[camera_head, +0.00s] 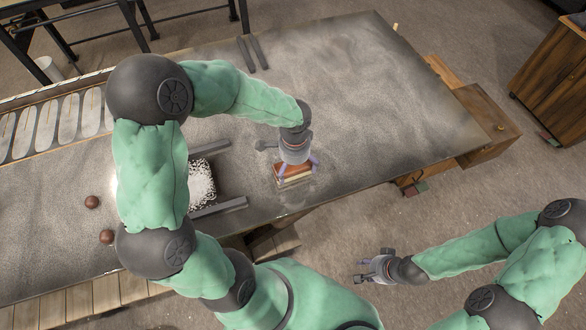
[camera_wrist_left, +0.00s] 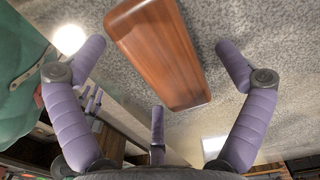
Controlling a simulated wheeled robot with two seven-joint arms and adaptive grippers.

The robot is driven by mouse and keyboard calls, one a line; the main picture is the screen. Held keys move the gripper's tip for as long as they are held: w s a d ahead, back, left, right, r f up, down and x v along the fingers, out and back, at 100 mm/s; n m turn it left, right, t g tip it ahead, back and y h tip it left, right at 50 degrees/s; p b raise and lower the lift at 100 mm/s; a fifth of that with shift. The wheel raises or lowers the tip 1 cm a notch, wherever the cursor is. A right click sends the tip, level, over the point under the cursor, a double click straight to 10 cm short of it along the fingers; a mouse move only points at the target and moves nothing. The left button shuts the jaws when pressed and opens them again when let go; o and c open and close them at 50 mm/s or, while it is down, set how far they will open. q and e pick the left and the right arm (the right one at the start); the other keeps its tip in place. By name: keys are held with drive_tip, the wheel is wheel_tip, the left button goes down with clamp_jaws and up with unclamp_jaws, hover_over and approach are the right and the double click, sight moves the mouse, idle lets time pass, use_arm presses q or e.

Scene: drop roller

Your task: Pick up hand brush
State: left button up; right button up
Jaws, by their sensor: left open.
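The hand brush (camera_head: 293,171) is a reddish-brown wooden block with a paler lower part, lying on the grey table (camera_head: 345,95) near its front edge. In the left wrist view the brush's smooth wooden top (camera_wrist_left: 160,50) lies between the spread fingers (camera_wrist_left: 165,75), with visible gaps on both sides. No finger visibly grips it. My right gripper (camera_head: 370,267) is over the floor in front of the table, away from the brush; its jaw opening is unclear.
A white speckled patch (camera_head: 201,184) lies left of the brush between two dark bars (camera_head: 218,207). Two brown balls (camera_head: 91,202) are further left. Two thin dark bars (camera_head: 253,53) lie at the back. The table right of the brush is clear. A wooden cabinet (camera_head: 555,75) stands beyond.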

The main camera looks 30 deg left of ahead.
use_arm(q)
drive_tip(key=shift+f, duration=0.85)
drive_tip(key=c, duration=1.3)
drive_tip(key=shift+r, duration=0.1)
drive_tip(key=shift+r, duration=0.4)
wheel_tip(320, 180, up, 2)
drive_tip(key=shift+r+p, duration=0.15)
drive_tip(key=shift+p, duration=0.2)
drive_tip(key=w+a+r+p, duration=0.2)
drive_tip(key=w+a+r, duration=0.4)
drive_tip(key=a+r, duration=0.4)
drive_tip(key=a, duration=0.2)
drive_tip(key=shift+a, duration=0.35)
